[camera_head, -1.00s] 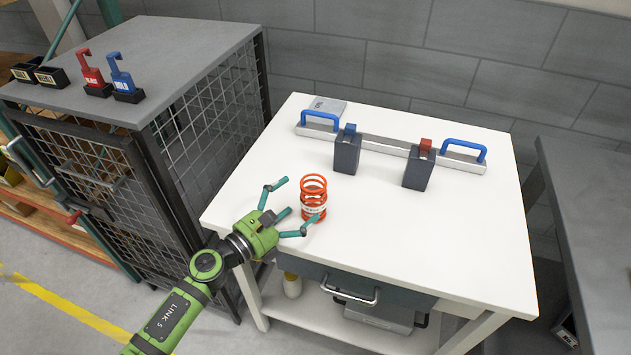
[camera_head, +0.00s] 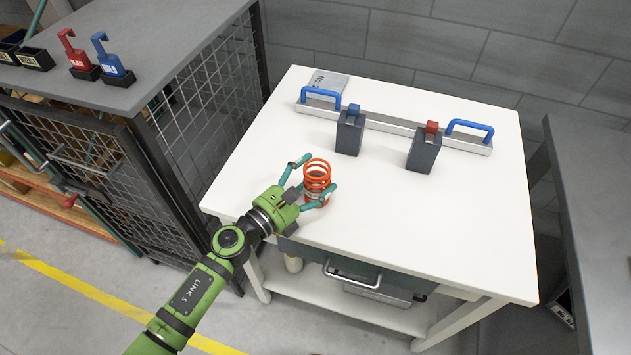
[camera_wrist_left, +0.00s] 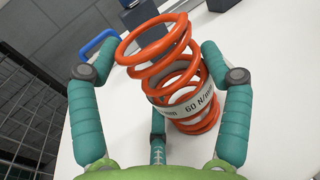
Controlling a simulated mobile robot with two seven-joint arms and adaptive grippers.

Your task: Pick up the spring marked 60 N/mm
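An orange coil spring (camera_head: 317,178) stands on the white table (camera_head: 400,225) near its left front. In the left wrist view the spring (camera_wrist_left: 176,72) carries a white band reading 60 N/mm. My left gripper (camera_head: 318,174), green with teal fingers, reaches in from the left with fingers on both sides of the spring. In the left wrist view, white table shows between the left finger and the spring. The right finger overlaps or nearly meets the coils; I cannot tell if it touches. The third finger is below, near the band. My right gripper is out of view.
A metal bar with blue handles (camera_head: 390,126) lies at the table's back, with two dark blocks (camera_head: 349,134) (camera_head: 423,150) in front. A caged cabinet (camera_head: 150,45) stands left, holding red and blue hooks. The table's right front is clear.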

